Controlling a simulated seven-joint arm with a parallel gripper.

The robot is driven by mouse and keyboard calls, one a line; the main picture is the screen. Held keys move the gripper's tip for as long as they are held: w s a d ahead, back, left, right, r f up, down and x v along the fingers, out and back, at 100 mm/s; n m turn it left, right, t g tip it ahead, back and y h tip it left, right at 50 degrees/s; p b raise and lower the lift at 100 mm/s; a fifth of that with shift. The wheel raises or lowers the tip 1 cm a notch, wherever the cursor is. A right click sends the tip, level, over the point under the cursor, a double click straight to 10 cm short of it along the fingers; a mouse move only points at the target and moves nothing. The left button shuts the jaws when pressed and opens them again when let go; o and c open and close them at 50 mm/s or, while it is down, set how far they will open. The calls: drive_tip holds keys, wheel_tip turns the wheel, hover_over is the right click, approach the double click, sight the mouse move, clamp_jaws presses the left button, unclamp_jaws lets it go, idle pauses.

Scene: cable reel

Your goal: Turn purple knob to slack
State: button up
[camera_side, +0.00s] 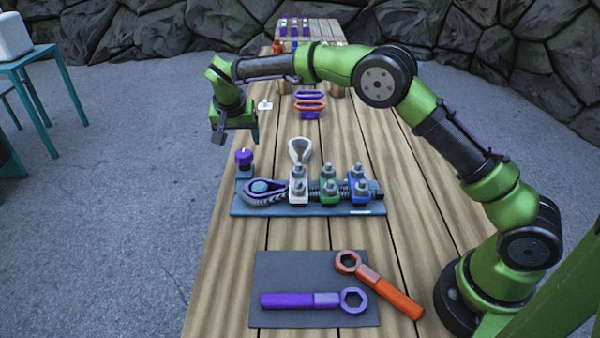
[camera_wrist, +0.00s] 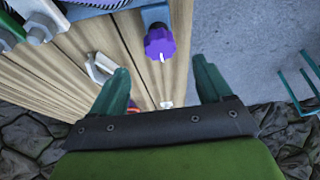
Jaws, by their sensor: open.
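The purple knob (camera_side: 244,157) stands upright on a small blue-grey block at the left end of the blue base plate (camera_side: 290,211). In the wrist view the purple knob (camera_wrist: 160,42) has a ribbed rim and a short white mark on the side facing my gripper. My gripper (camera_side: 237,137) is in the air above and beyond the knob, apart from it. In the wrist view my gripper (camera_wrist: 162,82) has its fingers spread wide and nothing between them; the knob shows past the tips.
White, green (camera_side: 329,187) and blue (camera_side: 358,187) clamps with bolts and a purple-looped cable end (camera_side: 264,189) sit on the plate. A white spoon-shaped piece (camera_side: 300,151) stands behind. Purple (camera_side: 300,300) and orange (camera_side: 390,292) wrenches lie in front. The table's left edge is close to the knob.

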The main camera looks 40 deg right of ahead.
sight(243, 153)
drive_tip(key=x, duration=0.7)
drive_tip(key=shift+w+f, duration=0.1)
drive_tip(key=shift+f, duration=0.05)
drive_tip(key=c, duration=1)
